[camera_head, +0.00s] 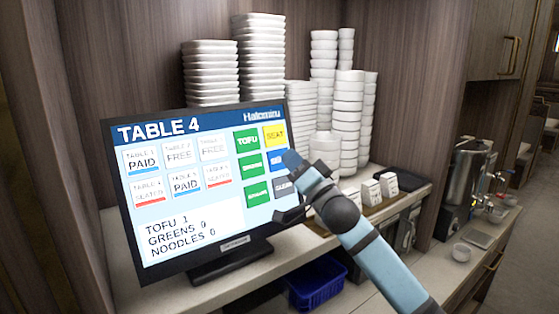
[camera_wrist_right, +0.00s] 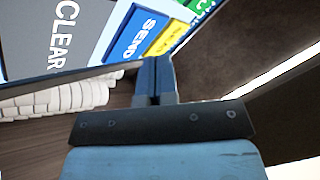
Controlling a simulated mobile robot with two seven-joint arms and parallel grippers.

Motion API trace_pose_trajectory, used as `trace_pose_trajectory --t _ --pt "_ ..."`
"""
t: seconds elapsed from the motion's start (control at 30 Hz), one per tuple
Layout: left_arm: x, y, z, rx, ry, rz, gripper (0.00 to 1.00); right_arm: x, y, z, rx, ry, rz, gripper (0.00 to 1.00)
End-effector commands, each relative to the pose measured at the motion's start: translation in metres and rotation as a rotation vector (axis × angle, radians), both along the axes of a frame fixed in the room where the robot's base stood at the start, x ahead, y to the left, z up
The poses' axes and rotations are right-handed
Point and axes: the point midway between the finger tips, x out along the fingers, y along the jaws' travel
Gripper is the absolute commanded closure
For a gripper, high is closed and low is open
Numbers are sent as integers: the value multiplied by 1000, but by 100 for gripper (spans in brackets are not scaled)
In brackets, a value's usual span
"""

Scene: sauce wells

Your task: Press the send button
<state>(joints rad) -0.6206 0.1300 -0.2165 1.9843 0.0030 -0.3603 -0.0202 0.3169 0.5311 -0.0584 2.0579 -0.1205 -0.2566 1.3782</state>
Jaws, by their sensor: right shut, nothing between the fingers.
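The touch screen (camera_head: 215,226) stands on the counter and reads TABLE 4, with TOFU 1, GREENS 0 and NOODLES 0. The blue send button (camera_head: 275,158) is at its right side, below the yellow SEAT button (camera_head: 273,135), partly hidden by my right gripper. The right wrist view shows the send button (camera_wrist_right: 128,36) with its label readable. My right gripper (camera_head: 291,158) is shut and empty, its tips close to the screen by the send button. Its closed fingers also show in the wrist view (camera_wrist_right: 154,68). Whether they touch the screen I cannot tell. My left gripper is not in view.
The grey CLEAR button (camera_head: 285,186) is just below the send button, and green buttons (camera_head: 247,140) are to the left. Stacked white bowls (camera_head: 263,60) stand behind the screen. A blue basket (camera_head: 318,284) sits below the counter. A metal urn (camera_head: 468,180) stands at right.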

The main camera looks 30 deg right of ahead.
Motion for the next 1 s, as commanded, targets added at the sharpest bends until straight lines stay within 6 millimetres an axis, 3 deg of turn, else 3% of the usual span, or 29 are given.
trace_pose_trajectory --t 1.0 --pt "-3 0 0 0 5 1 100 7 1 -2 2 0 1 100"
